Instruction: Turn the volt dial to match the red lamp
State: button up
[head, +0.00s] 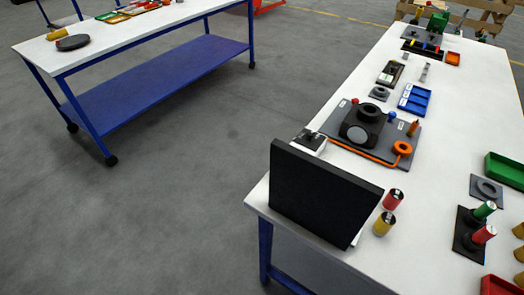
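My gripper is not in view. A grey board (341,119) on the right-hand table carries a black block with a round black knob (369,112) on top and a pale round disc (357,133) on its front face. I cannot tell whether either is the volt dial. A small red ball-shaped piece (355,101) stands at the board's back left, and a blue one (391,116) at its right. Which of these is a lamp, and whether one is lit, I cannot tell. Small white labels are too small to read.
A black upright panel (320,195) stands at the near table edge, with a white box (309,141) behind it. Red and yellow cylinders (388,212), a blue tray (414,99) and a green tray (504,170) sit on the white table. Grey floor (200,180) lies open to the left.

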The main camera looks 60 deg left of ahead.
aim_at(310, 133)
jog(key=u, duration=0.4)
jog(key=j+u, duration=0.1)
jog(key=u, duration=0.3)
jog(key=i+u, duration=0.1)
jog(key=u, duration=0.75)
jog(key=j+z, duration=0.45)
jog(key=j, duration=0.6)
jog(key=i+l+z, duration=0.5)
jog(key=k+l, duration=0.05)
